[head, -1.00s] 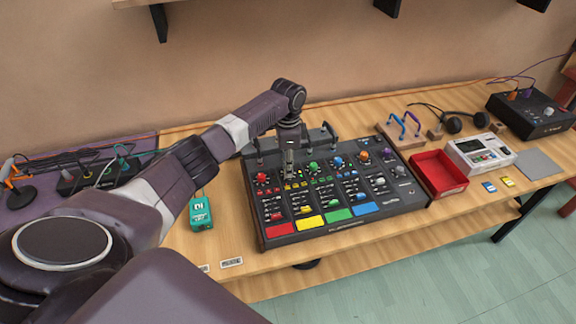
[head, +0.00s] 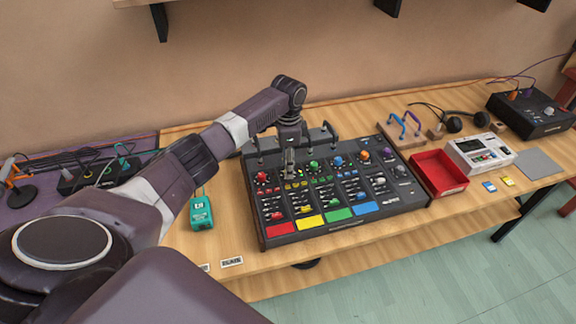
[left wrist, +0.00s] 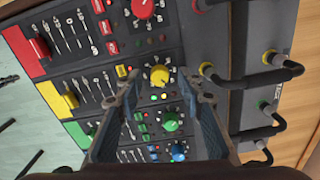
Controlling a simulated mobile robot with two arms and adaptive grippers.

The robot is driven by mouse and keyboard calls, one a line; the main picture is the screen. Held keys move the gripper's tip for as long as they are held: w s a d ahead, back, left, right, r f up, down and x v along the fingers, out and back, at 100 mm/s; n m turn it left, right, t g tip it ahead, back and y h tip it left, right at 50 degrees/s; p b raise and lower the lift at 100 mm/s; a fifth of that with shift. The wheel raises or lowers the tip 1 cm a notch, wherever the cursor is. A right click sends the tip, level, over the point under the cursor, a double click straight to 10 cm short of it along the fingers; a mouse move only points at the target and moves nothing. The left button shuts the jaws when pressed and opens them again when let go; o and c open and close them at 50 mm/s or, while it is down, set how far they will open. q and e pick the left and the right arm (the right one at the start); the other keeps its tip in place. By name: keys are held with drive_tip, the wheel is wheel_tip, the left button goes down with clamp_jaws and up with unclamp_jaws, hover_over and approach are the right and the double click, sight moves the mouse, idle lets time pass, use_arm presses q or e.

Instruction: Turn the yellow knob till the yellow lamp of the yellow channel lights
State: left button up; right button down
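The mixer panel (head: 262,218) has several coloured channels. The yellow knob (left wrist: 160,75) shows in the left wrist view, on the channel with the yellow block (left wrist: 57,100). My left gripper (left wrist: 160,82) points down at the panel, its fingers apart on either side of this knob. A narrow gap seems to show beside the knob, and contact is not clear. In the head view my left gripper (head: 289,172) hides the yellow knob. Small lamps sit beside the knob, but I cannot tell for certain which one is the yellow lamp or whether it is lit. My right gripper is not in view.
The red knob (left wrist: 144,8) and green knob (left wrist: 172,122) flank the yellow one. Black cables (left wrist: 270,80) plug in along the panel's back edge. A red tray (head: 440,185) stands right of the panel, a teal box (head: 201,213) left of it.

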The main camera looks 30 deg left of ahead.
use_arm(q)
wheel_tip(320, 180, up, 11)
drive_tip(key=shift+r, duration=0.2)
idle(0.6)
